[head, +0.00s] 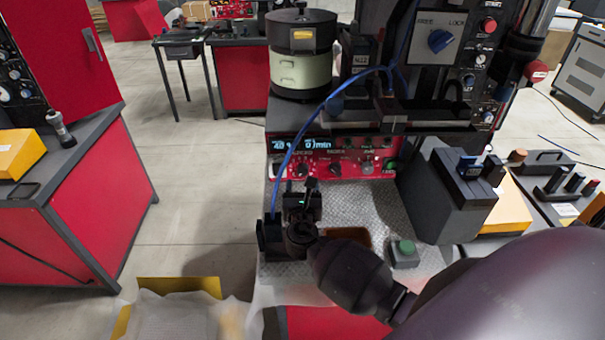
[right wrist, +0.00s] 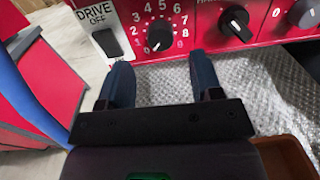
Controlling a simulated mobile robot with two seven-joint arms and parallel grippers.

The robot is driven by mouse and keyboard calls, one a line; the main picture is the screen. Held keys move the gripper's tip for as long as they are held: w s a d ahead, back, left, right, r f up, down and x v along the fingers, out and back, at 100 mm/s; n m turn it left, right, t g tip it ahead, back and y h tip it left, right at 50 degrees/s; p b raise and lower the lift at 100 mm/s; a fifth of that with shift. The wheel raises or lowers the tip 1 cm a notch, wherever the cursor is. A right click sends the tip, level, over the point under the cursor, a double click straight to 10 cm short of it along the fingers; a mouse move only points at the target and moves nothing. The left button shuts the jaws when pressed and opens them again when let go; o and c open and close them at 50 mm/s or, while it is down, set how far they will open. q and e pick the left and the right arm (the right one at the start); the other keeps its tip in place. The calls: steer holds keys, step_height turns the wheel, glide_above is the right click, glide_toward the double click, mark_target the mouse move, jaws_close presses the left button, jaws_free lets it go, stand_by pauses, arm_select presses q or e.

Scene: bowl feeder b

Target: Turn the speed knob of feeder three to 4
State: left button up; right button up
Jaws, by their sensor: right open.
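My right gripper (right wrist: 160,75) is open in the right wrist view. Its two dark fingers are spread below the knob, one toward each side, with nothing between them. In the head view my right gripper (head: 300,187) is close in front of the panel's left knob (head: 301,170) and partly covers it. I cannot read a feeder number. My left gripper is not in view.
A lit display (head: 297,144) tops the red panel. Other black knobs (right wrist: 233,22) sit to the right, and a DRIVE OFF switch (right wrist: 107,42) to the left. A blue cable (head: 292,152) hangs nearby.

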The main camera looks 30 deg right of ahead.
mark_target(303, 172)
steer(key=shift+x, duration=2.75)
steer(key=c, duration=0.9)
